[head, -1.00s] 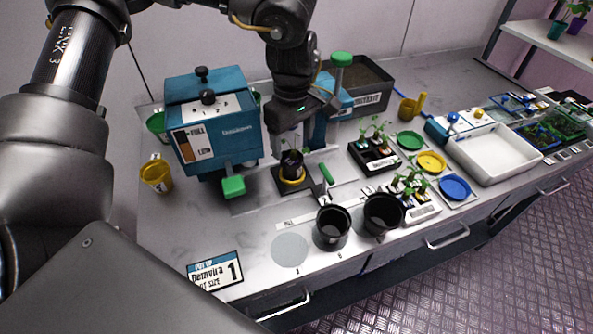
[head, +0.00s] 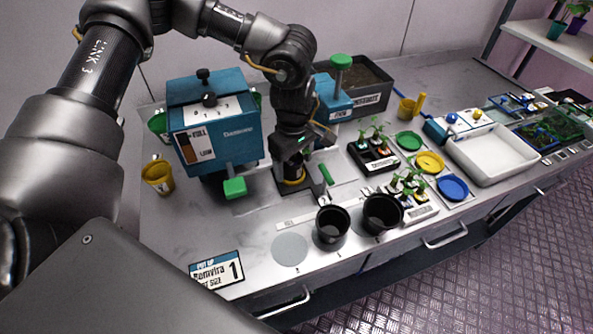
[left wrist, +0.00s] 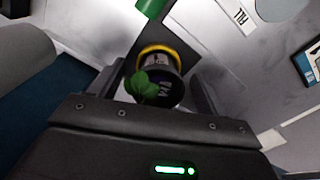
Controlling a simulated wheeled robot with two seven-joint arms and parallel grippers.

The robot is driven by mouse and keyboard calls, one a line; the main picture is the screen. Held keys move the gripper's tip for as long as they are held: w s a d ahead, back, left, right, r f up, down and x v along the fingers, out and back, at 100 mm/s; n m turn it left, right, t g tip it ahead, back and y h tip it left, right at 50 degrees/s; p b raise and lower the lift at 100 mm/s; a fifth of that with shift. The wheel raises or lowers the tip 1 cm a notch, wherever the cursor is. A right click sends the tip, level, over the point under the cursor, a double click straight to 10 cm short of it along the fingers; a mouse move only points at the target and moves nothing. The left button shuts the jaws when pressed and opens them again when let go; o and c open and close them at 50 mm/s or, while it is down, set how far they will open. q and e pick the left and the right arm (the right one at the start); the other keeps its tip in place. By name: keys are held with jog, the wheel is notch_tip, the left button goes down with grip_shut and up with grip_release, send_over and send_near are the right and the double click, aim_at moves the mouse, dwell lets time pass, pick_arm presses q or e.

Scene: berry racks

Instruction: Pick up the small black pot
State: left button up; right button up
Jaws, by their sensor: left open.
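The small black pot (left wrist: 166,88) holds a green seedling and sits on a yellow ring (left wrist: 158,50) in the left wrist view. In the head view the pot (head: 291,176) is mostly hidden behind my left gripper, beneath the arm. My left gripper (head: 293,163) is low over the pot, pointing down. In the left wrist view its two open fingers (left wrist: 158,78) stand on either side of the pot, with gaps showing. I cannot tell whether either finger touches it. My right gripper is not in view.
A blue dispenser (head: 212,130) stands close on the left, with a green-handled press (head: 341,80) behind. Two larger black pots (head: 332,226) stand at the front edge. A seedling tray (head: 372,158) is to the right. Bare counter lies at front left (head: 190,225).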

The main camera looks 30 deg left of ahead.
pick_arm(q)
jog(key=c, duration=1.2)
jog(key=shift+o, duration=0.2)
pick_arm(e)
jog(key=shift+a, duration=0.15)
pick_arm(q)
jog(key=shift+r, duration=0.5)
notch_tip(320, 180, up, 2)
jog(key=shift+r, duration=0.1)
jog(key=s+d+r+b, duration=0.4)
jog(key=s+d+r, duration=0.4)
jog(key=s, duration=0.3)
jog(key=shift+s+r, duration=0.2)
jog(key=shift+r, duration=0.7)
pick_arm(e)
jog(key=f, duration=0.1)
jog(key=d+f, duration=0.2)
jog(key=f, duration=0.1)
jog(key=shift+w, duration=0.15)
